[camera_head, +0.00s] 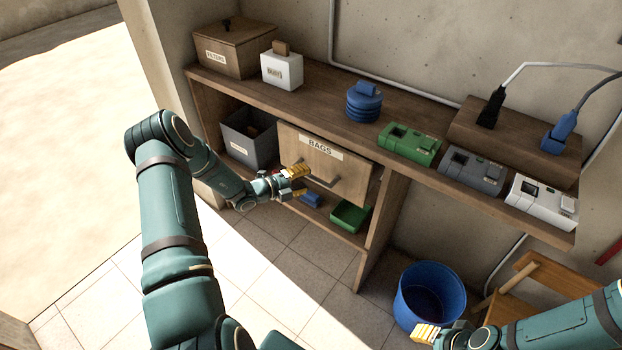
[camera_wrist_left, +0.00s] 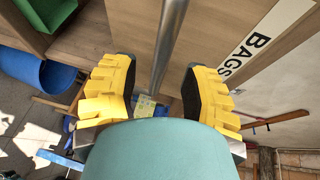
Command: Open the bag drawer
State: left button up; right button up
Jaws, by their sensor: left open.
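The bag drawer (camera_head: 345,190) has a wooden front with a BAGS label (camera_head: 321,147) and a metal bar handle (camera_head: 327,183). It hangs under the counter; I cannot tell whether it stands out from it. My left gripper (camera_head: 300,181) is open at the left part of the handle. In the left wrist view, the grey handle bar (camera_wrist_left: 170,40) runs between the two yellow fingers (camera_wrist_left: 160,92), with gaps at both sides. The label (camera_wrist_left: 257,42) shows at the right there. My right gripper (camera_head: 426,333) is low at the right, away from the drawer; its jaw opening is unclear.
A grey bin (camera_head: 237,148) sits left of the drawer, and a green tray (camera_head: 350,215) on the shelf below. A blue bucket (camera_head: 402,300) stands on the floor. The counter (camera_head: 330,105) holds boxes, a blue coiled item (camera_head: 364,105) and several devices.

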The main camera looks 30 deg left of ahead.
pick_arm(q)
jog(key=shift+x, duration=1.45)
grip_shut()
